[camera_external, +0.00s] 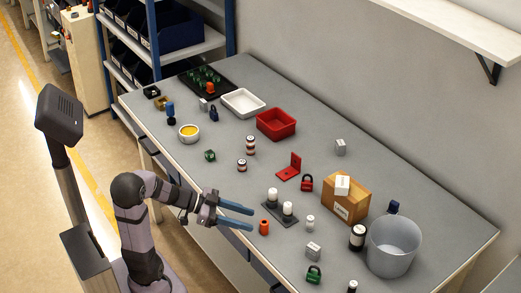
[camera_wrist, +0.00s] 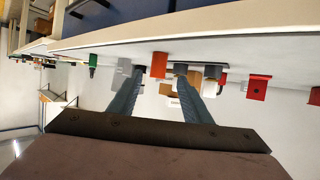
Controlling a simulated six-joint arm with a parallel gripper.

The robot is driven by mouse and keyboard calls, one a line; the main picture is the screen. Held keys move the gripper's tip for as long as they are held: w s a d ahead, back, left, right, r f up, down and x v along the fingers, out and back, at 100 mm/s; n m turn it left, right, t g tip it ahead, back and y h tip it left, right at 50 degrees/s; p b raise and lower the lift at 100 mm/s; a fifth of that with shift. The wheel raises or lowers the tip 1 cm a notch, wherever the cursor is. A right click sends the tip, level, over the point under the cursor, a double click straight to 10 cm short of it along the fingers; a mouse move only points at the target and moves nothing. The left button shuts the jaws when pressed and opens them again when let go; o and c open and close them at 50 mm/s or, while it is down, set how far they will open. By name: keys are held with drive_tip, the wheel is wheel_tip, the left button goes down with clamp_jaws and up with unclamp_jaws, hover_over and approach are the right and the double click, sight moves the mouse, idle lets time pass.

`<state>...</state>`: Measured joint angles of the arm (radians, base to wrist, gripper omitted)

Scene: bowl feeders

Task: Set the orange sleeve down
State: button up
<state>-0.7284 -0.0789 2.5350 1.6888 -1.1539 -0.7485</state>
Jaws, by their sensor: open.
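The orange sleeve (camera_external: 264,227) stands upright on the grey table near its front edge, just off the tips of my gripper (camera_external: 250,219). My gripper's two blue fingers are apart with nothing held between them. In the wrist view, which looks upside down, the orange sleeve (camera_wrist: 159,65) appears between the fingertips of my gripper (camera_wrist: 159,72), apparently beyond them and touching neither. Its base meets the table surface there.
A dark plate with white cylinders (camera_external: 280,216) lies just behind the sleeve. A cardboard box (camera_external: 346,205) and a grey bin (camera_external: 392,247) are farther right.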

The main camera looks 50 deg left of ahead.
sight(264, 226)
drive_tip(key=shift+b+x, duration=0.3)
drive_tip(key=shift+x, duration=0.8)
drive_tip(key=shift+s+f+b+x, duration=0.15)
drive_tip(key=shift+b+x, duration=0.2)
drive_tip(key=shift+x, duration=0.6)
drive_tip(key=shift+s+f+b+x, duration=0.15)
drive_tip(key=shift+b+x, duration=0.2)
drive_tip(key=shift+x, duration=1.35)
drive_tip(key=shift+r, duration=0.15)
clamp_jaws()
